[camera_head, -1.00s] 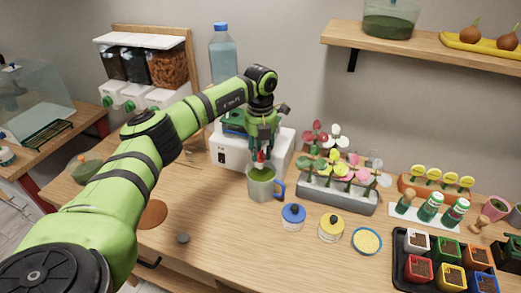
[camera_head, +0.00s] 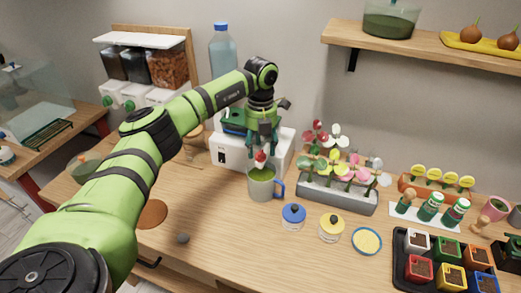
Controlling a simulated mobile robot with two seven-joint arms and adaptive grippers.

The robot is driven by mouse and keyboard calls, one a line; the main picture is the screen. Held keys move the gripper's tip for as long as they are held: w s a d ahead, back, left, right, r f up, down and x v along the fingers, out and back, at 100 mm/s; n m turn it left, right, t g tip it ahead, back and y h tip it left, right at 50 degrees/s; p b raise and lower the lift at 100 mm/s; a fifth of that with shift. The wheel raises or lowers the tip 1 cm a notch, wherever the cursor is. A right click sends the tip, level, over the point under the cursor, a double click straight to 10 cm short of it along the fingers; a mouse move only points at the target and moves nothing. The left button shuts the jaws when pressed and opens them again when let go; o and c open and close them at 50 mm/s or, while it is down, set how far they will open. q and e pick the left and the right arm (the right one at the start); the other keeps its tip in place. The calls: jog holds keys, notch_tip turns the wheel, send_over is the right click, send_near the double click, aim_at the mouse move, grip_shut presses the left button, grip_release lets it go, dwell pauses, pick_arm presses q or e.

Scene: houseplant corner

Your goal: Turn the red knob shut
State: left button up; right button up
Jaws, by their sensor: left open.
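The red knob (camera_head: 260,156) is on the front of the white water machine (camera_head: 230,153), just above a grey mug (camera_head: 264,188) with green contents and a blue handle. My left gripper (camera_head: 262,149) points down at the knob from above, with its fingers open around or just above it. I cannot tell whether the fingers touch the knob. The fingers and the wrist hide part of the machine. My right gripper is not in view.
A grey planter (camera_head: 338,197) with colourful flowers stands right of the mug. Blue-lidded (camera_head: 293,215) and yellow-lidded jars (camera_head: 331,227) stand in front. A black tray (camera_head: 402,274) holds several coloured pots. The table's front middle is mostly clear.

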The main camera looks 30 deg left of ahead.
aim_at(260, 152)
pick_arm(q)
notch_tip(260, 152, up, 10)
jog(key=shift+r, duration=0.15)
dwell(0.7)
